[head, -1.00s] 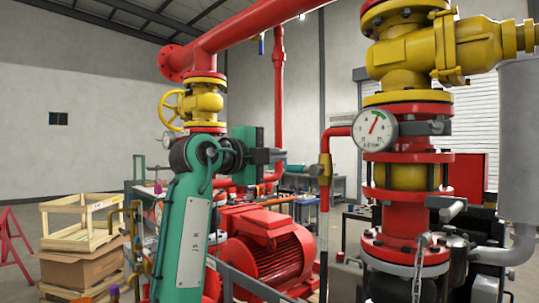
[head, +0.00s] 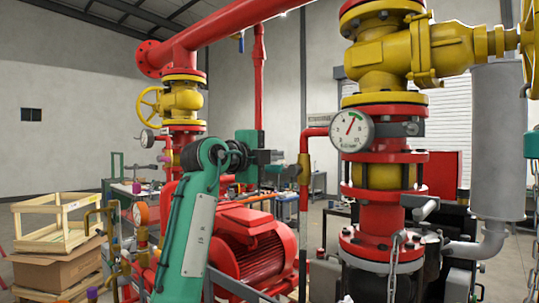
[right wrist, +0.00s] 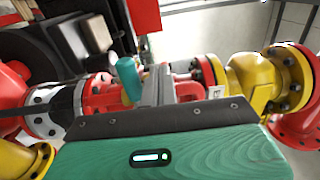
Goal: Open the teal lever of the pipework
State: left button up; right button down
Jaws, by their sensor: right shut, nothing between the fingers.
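A short teal cylinder (right wrist: 129,78), which looks like the lever's grip, shows in the right wrist view just left of my fingers, in front of red and yellow pipework. My right gripper (head: 289,170) reaches across the middle of the head view, pointing right. In the right wrist view its fingers (right wrist: 168,87) are shut and empty. They appear close beside the teal cylinder; I cannot tell if they touch it. My left gripper is not in view.
A thick red and yellow pipe column with a gauge (head: 351,131) stands at the right, with a hanging chain (head: 394,262) below. A red motor (head: 250,250) stands low behind my arm.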

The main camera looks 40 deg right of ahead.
jog(key=shift+w+a+f+b, duration=0.1)
jog(key=shift+w+f+b, duration=0.2)
jog(key=shift+f, duration=0.4)
jog(key=shift+w+a+f+b, duration=0.1)
jog(key=shift+w+f+b, duration=0.15)
jog(key=shift+f, duration=0.4)
jog(key=shift+f+b, duration=0.6)
jog(key=shift+f, duration=0.3)
jog(key=f+b, duration=0.1)
jog(key=b, duration=0.5)
send_near(270, 170)
jog(key=shift+s+d+f, duration=0.6)
jog(key=shift+s+f, duration=0.65)
jog(key=shift+f, duration=1.35)
